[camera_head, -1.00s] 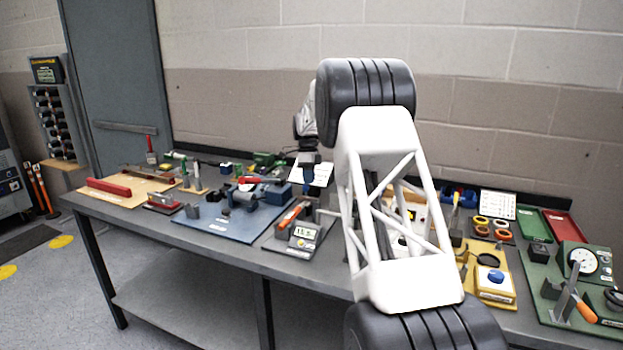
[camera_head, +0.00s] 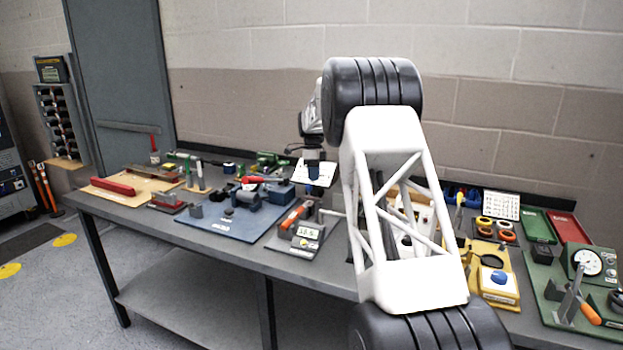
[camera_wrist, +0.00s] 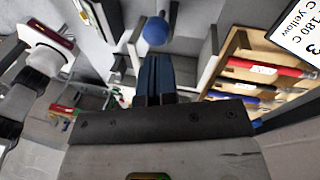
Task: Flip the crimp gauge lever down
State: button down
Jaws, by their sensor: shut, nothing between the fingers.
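My gripper (camera_head: 315,184) is over the middle of the bench, above a grey station with a small digital display (camera_head: 308,233), which looks like the crimp gauge. In the wrist view its dark blue fingers (camera_wrist: 155,72) are shut with nothing between them. A blue ball knob (camera_wrist: 156,31) shows just beyond the fingertips, apparently the lever's end; whether they touch is unclear. Grey blocks and walls (camera_wrist: 196,62) stand around it. In the head view the lever is not clearly visible, partly hidden by my arm.
An orange-handled tool (camera_head: 292,216) lies beside the display. A wooden rack with red and blue pens (camera_wrist: 265,67) and a printed card (camera_wrist: 303,36) is right of the fingers in the wrist view. A blue board (camera_head: 225,222) lies left. A dial gauge (camera_head: 587,262) stands far right.

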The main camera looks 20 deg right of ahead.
jog(key=d+v, duration=0.1)
jog(key=v, duration=1.1)
jog(key=shift+s, duration=0.25)
jog(key=shift+a, duration=0.1)
jog(key=s+a+r+n+t, duration=0.1)
jog(key=s+a+r+n, duration=0.4)
jog(key=s, duration=0.6)
jog(key=s+a+n+t, duration=0.1)
jog(key=s+a+n, duration=0.2)
jog(key=s+a, duration=0.55)
jog(key=s+a+r+n+t, duration=0.1)
jog(key=s+a+r+n, duration=0.25)
jog(key=s, duration=0.95)
jog(key=s+a+f+n, duration=0.2)
jog(key=s+f+n, duration=0.2)
jog(key=s, duration=0.7)
jog(key=s+a+f+n+t, duration=0.1)
jog(key=s+a+f+n, duration=0.2)
jog(key=s, duration=0.9)
jog(key=s+a+f+n+t, duration=0.1)
jog(key=s+a+f+n, duration=0.1)
jog(key=s+f+n, duration=0.4)
jog(key=s+f, duration=0.2)
jog(key=s, duration=0.3)
jog(key=shift+s+a+f+h, duration=0.25)
jog(key=shift+s+f+h, duration=0.05)
jog(key=shift+s+f, duration=0.1)
